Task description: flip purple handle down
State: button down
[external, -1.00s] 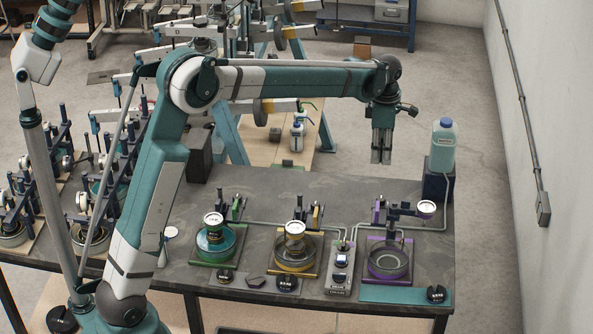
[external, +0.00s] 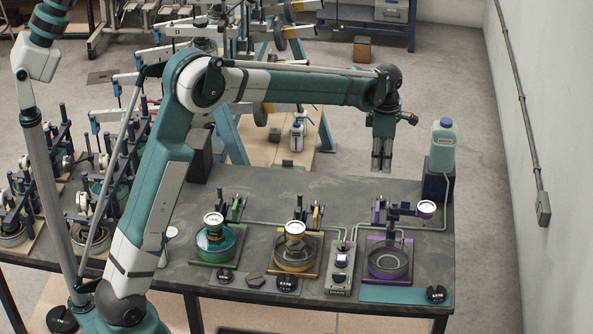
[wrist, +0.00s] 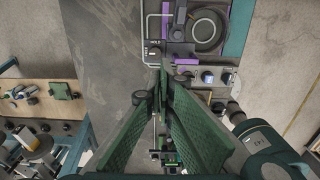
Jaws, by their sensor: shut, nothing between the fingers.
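The purple station stands at the right end of the bench, with a dark round basin (external: 388,262) on a purple-edged base. Behind the basin is a purple upright (external: 378,212) with a dark arm that reaches right to a white-faced gauge (external: 426,208). Which part is the handle is hard to tell at this size. Purple parts (wrist: 179,22) also show at the top of the wrist view, beside the basin (wrist: 207,30). My gripper (external: 381,168) is shut and empty, pointing down above and behind the purple station, apart from it. Its fingers (wrist: 164,78) meet in the wrist view.
A green station (external: 215,243) and a yellow station (external: 295,250) stand to the left. A small switch box (external: 340,268) sits between yellow and purple. A blue-capped bottle (external: 443,145) stands on a dark block at right. The bench's rear strip (external: 300,182) is clear.

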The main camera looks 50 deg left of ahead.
aim_at(376, 204)
notch_tip(376, 204, down, 11)
jog(key=shift+f+p, duration=0.1)
jog(key=shift+p, duration=0.2)
dwell(0.5)
jog(key=shift+f+b, duration=1.65)
jog(key=shift+f, duration=0.85)
notch_tip(376, 204, up, 14)
jog(key=shift+p, duration=0.45)
jog(key=shift+r, duration=0.1)
jog(key=shift+s, duration=0.15)
